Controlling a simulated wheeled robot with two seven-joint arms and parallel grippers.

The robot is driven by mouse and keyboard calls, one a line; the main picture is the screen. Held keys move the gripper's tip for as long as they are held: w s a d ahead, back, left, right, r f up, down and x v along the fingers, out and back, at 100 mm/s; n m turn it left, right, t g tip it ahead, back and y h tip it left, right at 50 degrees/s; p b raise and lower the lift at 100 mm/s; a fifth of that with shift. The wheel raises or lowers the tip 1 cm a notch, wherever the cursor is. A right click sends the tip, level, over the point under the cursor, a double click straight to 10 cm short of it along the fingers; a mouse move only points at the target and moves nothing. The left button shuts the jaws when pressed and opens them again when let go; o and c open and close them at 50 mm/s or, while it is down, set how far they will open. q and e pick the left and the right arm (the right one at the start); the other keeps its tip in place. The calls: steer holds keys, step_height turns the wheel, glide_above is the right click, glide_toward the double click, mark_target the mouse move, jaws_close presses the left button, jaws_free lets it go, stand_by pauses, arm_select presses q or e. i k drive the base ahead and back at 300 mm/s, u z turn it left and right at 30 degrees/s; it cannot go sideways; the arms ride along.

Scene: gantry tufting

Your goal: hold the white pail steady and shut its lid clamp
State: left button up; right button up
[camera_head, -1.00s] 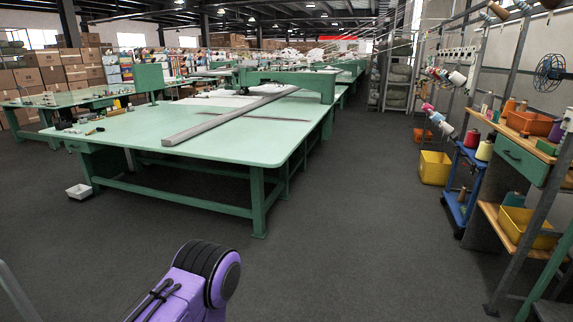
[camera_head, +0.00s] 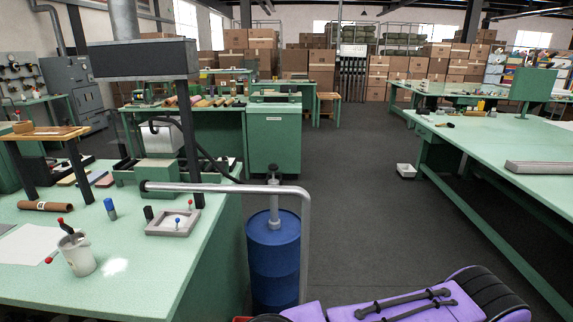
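I cannot make out a white pail with a lid clamp for certain. A white, box-like container (camera_head: 162,137) stands at the back of the left green table, partly hidden by a dark post and hose; I cannot tell whether it has a clamp. A small white cup (camera_head: 78,256) holding tools stands on the near left of that table. Neither gripper is in view. Only a purple and black link of my arm shows at the bottom right.
The left green table (camera_head: 120,290) fills the near left. A blue drum (camera_head: 273,258) stands by its right end, behind a grey bent rail (camera_head: 304,240). A white tray (camera_head: 405,170) lies on the floor. Dark floor is clear between the drum and the right green table (camera_head: 500,165).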

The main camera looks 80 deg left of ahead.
mark_target(49, 260)
steer(key=u, duration=2.8)
